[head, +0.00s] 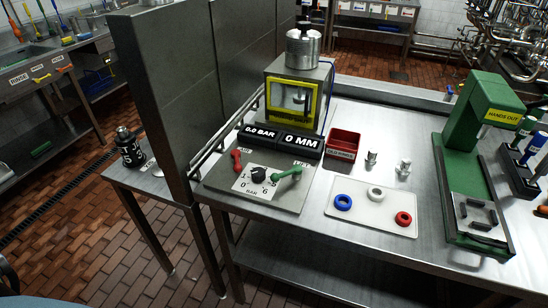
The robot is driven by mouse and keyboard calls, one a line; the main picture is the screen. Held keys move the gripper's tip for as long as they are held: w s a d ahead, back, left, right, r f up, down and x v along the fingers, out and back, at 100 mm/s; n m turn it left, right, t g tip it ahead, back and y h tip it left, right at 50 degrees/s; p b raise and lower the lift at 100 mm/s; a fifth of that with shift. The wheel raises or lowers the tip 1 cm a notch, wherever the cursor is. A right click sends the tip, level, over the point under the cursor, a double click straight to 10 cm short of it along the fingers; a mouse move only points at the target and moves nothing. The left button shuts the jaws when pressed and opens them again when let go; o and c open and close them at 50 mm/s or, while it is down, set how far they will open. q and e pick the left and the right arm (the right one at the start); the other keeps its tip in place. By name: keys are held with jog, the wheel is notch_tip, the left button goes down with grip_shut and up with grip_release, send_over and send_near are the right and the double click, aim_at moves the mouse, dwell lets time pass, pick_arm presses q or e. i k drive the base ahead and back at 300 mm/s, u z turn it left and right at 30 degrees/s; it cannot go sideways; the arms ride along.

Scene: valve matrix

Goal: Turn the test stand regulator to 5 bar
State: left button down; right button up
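The test stand (290,95) has a yellow-framed window and a metal cylinder on top, at the back of the steel table. In front of it, a grey panel (220,185) carries a white dial plate (242,184) marked in BAR, with 0, 1 and 6 legible. The black regulator knob (258,174) sits on this dial; its pointer direction is too small to tell. A red-handled lever (237,162) is left of the knob and a green-handled lever (287,176) is right of it. One display (260,132) reads 0.0 BAR. Neither gripper is in view.
A second display (299,142) reads 0 MM. A red bin (343,144), two metal fittings (403,168) and a white tray (372,222) with coloured rings lie to the right. A green press (475,150) stands further right. A tall grey partition (175,90) borders the left.

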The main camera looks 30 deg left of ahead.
aim_at(258, 174)
jog(key=u, duration=0.35)
jog(key=k, duration=0.3)
jog(key=u, duration=0.9)
